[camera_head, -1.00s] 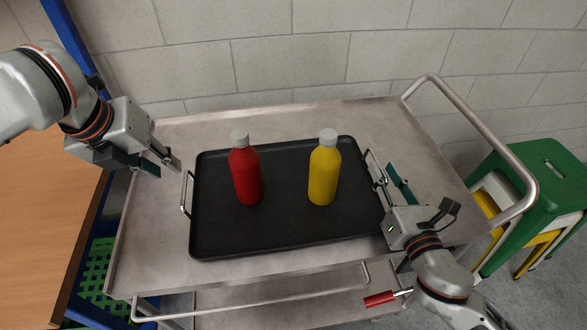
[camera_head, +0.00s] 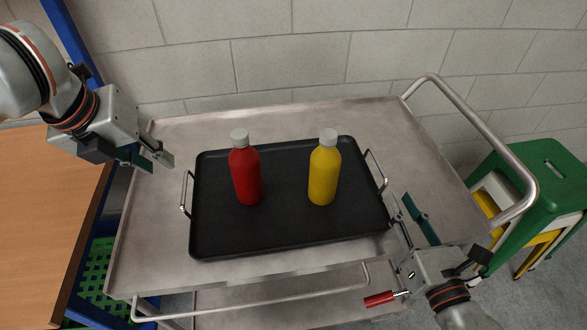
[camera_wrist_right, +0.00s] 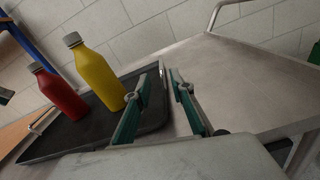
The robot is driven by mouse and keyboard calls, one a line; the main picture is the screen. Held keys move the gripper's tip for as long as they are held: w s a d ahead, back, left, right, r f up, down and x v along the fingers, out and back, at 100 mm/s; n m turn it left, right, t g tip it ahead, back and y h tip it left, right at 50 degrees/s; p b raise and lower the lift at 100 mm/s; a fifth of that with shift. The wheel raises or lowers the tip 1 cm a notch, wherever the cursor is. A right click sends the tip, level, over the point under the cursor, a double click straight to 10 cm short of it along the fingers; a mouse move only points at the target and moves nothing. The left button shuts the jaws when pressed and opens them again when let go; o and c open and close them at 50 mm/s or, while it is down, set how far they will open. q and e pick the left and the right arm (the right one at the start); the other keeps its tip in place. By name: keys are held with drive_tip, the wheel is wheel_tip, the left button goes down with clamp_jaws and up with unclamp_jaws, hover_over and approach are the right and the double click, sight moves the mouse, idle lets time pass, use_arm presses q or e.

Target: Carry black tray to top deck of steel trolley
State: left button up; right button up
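The black tray (camera_head: 270,228) lies flat on the top deck of the steel trolley (camera_head: 150,240). A red bottle (camera_head: 246,177) and a yellow bottle (camera_head: 323,176) stand upright on it. The tray's left handle (camera_head: 184,194) and right handle (camera_head: 376,170) are both free. My left gripper (camera_head: 153,163) is open and empty, above the deck to the left of the left handle. My right gripper (camera_head: 411,216) is open and empty, beyond the tray's right edge, nearer the front than the right handle. In the right wrist view the tray (camera_wrist_right: 75,138) shows left of the open fingers (camera_wrist_right: 160,88).
A wooden table (camera_head: 40,215) stands at the left beside a blue post, with a green crate (camera_head: 93,275) below. The trolley's push rail (camera_head: 480,130) rises at the right, near green and yellow stools (camera_head: 550,190). A block wall stands behind.

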drive_tip(key=shift+s+d+r, duration=0.1)
drive_tip(key=shift+s+d, duration=0.05)
drive_tip(key=shift+s, duration=1.4)
